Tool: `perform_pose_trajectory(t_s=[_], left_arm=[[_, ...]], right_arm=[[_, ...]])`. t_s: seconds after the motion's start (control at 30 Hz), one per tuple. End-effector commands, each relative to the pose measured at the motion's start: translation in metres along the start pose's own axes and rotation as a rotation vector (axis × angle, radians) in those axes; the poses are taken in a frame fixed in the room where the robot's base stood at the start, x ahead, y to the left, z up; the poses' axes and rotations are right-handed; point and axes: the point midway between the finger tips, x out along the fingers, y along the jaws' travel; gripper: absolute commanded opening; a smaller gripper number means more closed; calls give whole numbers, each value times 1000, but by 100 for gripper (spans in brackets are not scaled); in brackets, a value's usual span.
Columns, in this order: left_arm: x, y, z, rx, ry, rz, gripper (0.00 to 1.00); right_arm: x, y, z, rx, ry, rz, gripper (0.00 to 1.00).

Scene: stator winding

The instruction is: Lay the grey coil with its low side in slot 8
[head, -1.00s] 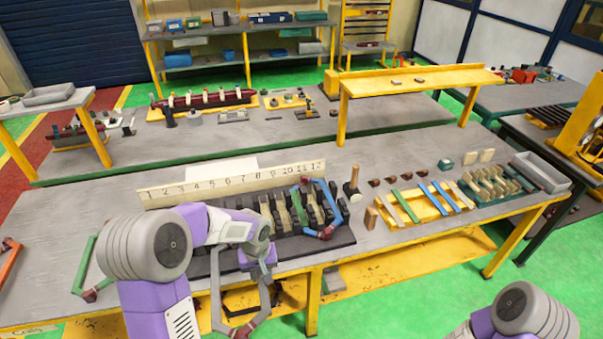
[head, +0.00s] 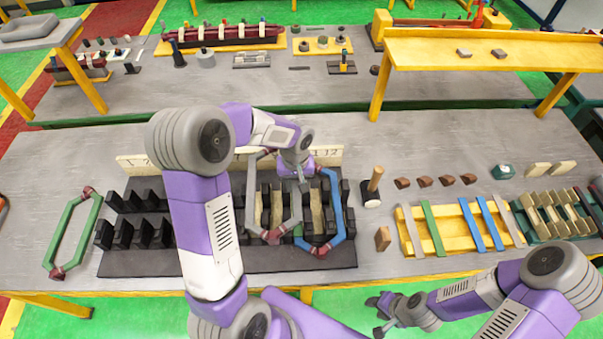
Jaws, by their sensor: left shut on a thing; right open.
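The grey coil (head: 250,192), a long hexagon with dark red ends, is over the middle-right of the black slotted stator block (head: 150,258). My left gripper (head: 303,182) is shut on the coil's right side near its far end. Whether either coil side is inside a slot cannot be told. The number strip (head: 327,156) stands behind the block; my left arm hides most numbers, including 8. A blue coil (head: 336,205) lies at the block's right end, with part of a green coil (head: 298,231) beside it. My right gripper (head: 378,312) is open and empty at the table's front.
Another green coil (head: 58,232) lies on the table left of the block. Right of the block are a mallet (head: 375,180), a wooden block (head: 383,238), a yellow rack with coloured strips (head: 407,243) and several brown wedges (head: 423,181).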

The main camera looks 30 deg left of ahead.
Motion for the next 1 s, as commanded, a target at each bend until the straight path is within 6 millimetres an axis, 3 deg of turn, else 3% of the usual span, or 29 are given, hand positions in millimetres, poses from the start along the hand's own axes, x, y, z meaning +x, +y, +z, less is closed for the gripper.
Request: perform_pose_trajectory(t_s=[0.53,1.0], left_arm=[[51,0,0,0,0,0,0],[54,0,0,1,1,1,0]], right_arm=[[34,13,-2,0,1,0,43],[35,13,-2,0,1,0,43]])
